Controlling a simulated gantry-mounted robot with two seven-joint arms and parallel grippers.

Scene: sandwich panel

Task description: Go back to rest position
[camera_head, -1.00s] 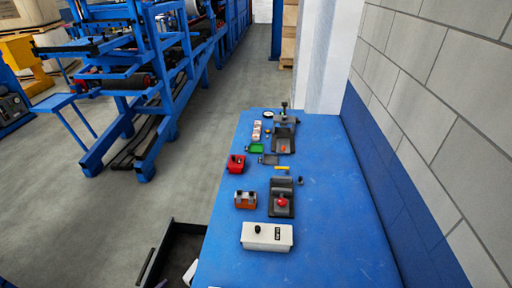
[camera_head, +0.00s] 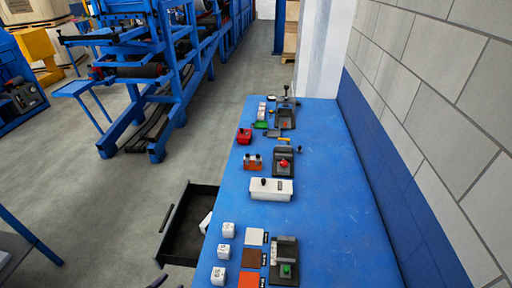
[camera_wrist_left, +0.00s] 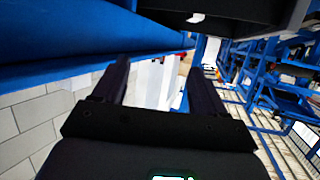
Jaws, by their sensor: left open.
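The tip of my left gripper (camera_head: 158,281) shows at the bottom edge of the head view, left of the blue table (camera_head: 335,225) and below the open drawer. In the left wrist view my left gripper (camera_wrist_left: 158,68) has its two dark fingers spread wide with nothing between them. The blue tabletop's underside and edge run across the upper left of that view. My right gripper is in neither view.
An open dark drawer (camera_head: 184,238) sticks out from the table's left side, with a white item inside. White cubes (camera_head: 228,230), coloured squares, a white box (camera_head: 271,189) and several small fixtures stand on the table. A brick wall (camera_head: 440,120) bounds the right.

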